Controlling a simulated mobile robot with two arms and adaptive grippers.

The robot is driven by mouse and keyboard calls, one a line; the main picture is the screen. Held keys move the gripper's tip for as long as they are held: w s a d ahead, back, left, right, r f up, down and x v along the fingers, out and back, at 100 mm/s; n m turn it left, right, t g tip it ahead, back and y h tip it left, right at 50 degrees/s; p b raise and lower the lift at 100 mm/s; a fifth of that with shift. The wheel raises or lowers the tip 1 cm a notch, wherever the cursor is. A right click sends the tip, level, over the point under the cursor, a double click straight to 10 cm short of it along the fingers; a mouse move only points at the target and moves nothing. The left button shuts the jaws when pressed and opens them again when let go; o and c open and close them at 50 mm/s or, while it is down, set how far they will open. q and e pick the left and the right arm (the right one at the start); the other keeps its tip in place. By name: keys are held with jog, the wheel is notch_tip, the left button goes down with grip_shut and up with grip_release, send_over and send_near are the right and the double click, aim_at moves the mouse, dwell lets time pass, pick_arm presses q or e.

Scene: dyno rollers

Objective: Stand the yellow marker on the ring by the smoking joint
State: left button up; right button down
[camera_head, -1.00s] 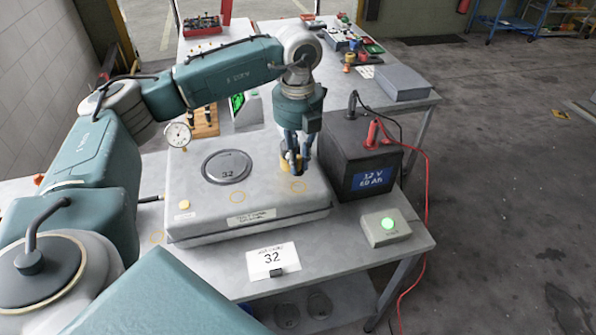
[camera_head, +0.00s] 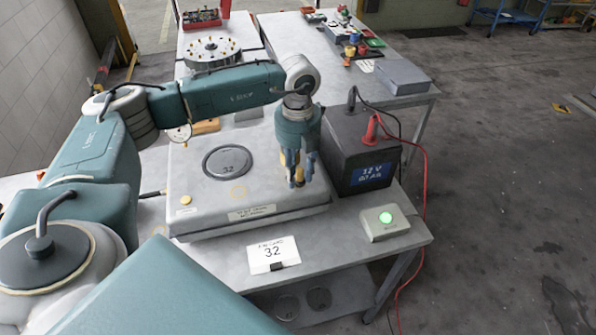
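My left gripper (camera_head: 298,178) points down over the right part of the grey roller box (camera_head: 200,218). It appears shut on the yellow marker (camera_head: 299,174), which shows between the fingertips. The fingers hide much of the marker, and I cannot tell whether its base touches the box. One faint yellow ring (camera_head: 239,193) shows on the box top to the left of the gripper. The ring under the gripper is hidden. I make out no smoke. A dark round disc marked 32 (camera_head: 228,163) lies on the box top. My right gripper is not in view.
A black battery (camera_head: 352,150) with red and black leads stands close to the right of my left gripper. A grey box with a green light (camera_head: 386,222) and a card marked 32 (camera_head: 272,254) are at the front. A yellow button (camera_head: 186,200) sits at the left.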

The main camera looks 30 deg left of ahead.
aim_at(298, 169)
pick_arm(q)
jog(key=shift+r, duration=0.25)
jog(key=shift+w+r, duration=0.1)
jog(key=shift+r, duration=0.25)
notch_tip(298, 169, up, 11)
jog(key=b, duration=0.4)
